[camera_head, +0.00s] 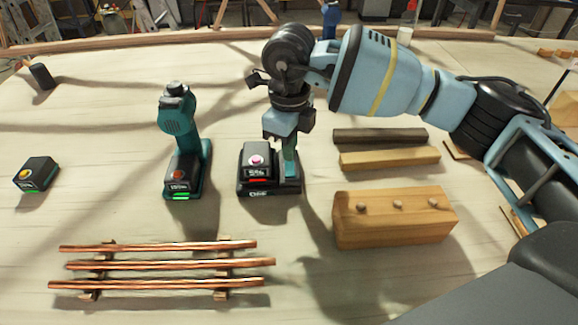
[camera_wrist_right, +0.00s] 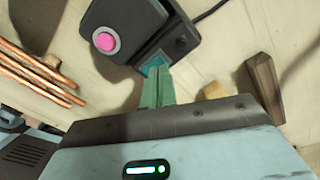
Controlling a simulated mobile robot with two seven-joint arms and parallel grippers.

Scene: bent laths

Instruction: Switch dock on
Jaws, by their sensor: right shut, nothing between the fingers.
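The dock (camera_head: 262,194) is a dark base on the table with a small front display that seems to read OFF. It also shows in the wrist view (camera_wrist_right: 205,22). A dark battery with a pink button (camera_head: 256,160) and a red light sits on its left part; its pink button shows in the wrist view (camera_wrist_right: 105,41). My right gripper (camera_head: 290,172) is shut and empty, pointing down at the dock's right part. Its fingertips (camera_wrist_right: 158,72) are close to a teal patch at the dock's edge; I cannot tell whether they touch. My left gripper is not in view.
A teal drill (camera_head: 178,125) stands left of the dock. Another battery (camera_head: 37,173) lies far left. Copper rods (camera_head: 160,265) rest on wooden supports in front. A wooden block with pegs (camera_head: 395,225) and two bars (camera_head: 390,157) lie to the right.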

